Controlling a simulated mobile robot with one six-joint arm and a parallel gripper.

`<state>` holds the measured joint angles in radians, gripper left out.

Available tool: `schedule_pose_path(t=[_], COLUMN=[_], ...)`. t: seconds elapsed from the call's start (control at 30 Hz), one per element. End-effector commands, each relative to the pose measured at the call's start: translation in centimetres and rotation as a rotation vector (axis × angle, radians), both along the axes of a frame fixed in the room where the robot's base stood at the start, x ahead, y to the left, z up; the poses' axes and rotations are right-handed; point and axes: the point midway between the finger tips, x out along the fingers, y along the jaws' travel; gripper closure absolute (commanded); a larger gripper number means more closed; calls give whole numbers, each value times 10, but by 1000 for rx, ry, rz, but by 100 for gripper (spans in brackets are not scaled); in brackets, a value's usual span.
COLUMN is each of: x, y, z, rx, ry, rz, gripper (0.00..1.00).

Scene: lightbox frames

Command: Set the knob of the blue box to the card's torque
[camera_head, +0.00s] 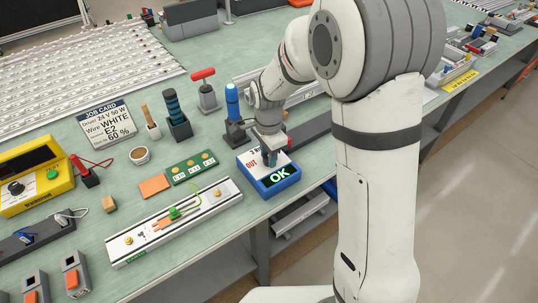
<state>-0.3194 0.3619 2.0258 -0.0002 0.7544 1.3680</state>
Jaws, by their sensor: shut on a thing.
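The blue box (284,183) stands near the table's front edge, with a white top and a screen showing a green "OK". Red "OUT" lettering shows on its top, partly covered. My gripper (270,155) points down over the top of the box and is shut on its knob, which the fingers mostly hide. I cannot read the knob's setting. The job card (107,122) leans at the left and reads "Driver 24 V 50 W", "Wire WHITE", "E2" and "60 %". I see no line labelled torque on it.
A white light rail (215,198) with a green connector and wires lies left of the box. A green board (194,167) lies behind it. A blue-topped tool (232,101) stands behind the box. A yellow meter (36,178) is at far left.

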Motion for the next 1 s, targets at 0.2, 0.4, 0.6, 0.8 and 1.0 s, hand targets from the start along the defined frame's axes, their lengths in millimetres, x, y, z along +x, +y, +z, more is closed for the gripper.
schedule_pose_path(t=[0.2,0.4,0.6,0.8,1.0], x=[1,1,1,1,1], y=[1,1,1,0,0], z=[1,1,1,1,1], rx=[1,2,2,1,1], ry=[-4,-3,-3,-3,-2], rz=[-42,-51,-50,-50,-50], gripper=[93,93,93,57,49])
